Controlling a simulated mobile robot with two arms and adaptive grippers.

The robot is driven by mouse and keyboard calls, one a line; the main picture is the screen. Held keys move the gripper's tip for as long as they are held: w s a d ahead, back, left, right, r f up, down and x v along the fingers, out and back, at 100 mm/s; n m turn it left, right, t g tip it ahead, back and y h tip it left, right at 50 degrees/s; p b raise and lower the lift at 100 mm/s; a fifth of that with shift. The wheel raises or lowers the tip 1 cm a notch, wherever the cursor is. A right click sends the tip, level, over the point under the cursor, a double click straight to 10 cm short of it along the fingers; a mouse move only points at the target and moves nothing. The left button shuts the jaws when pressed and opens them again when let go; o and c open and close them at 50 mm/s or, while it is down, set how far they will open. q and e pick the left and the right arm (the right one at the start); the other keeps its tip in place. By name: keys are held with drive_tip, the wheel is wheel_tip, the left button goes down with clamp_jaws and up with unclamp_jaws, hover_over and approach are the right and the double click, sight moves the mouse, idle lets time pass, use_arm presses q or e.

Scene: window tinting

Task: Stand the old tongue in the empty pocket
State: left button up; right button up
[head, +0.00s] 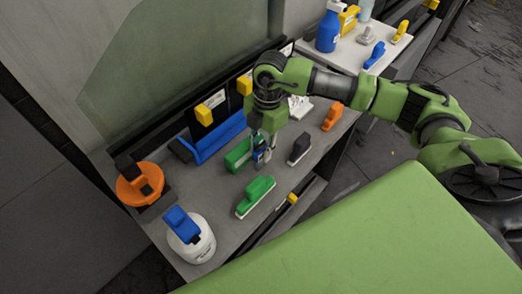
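My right gripper (262,158) points down over the middle of the grey bench, close to a green block-shaped tool (238,155). A small blue and white patch shows at its fingers; I cannot tell whether it is something held or something behind them. A second green tool with a white edge (256,195) lies nearer the front, apart from the gripper. A dark tool (299,148) and an orange tool (332,117) stand to the right. I cannot tell which piece is the old tongue, and no empty pocket is clearly visible. My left gripper is out of view.
A long blue piece (218,138) lies along the back, below the glass pane (180,55). A side shelf (345,54) holds a blue bottle (328,32).

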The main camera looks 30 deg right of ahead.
drive_tip(key=shift+f, duration=0.2)
clamp_jaws()
drive_tip(key=shift+r, duration=0.1)
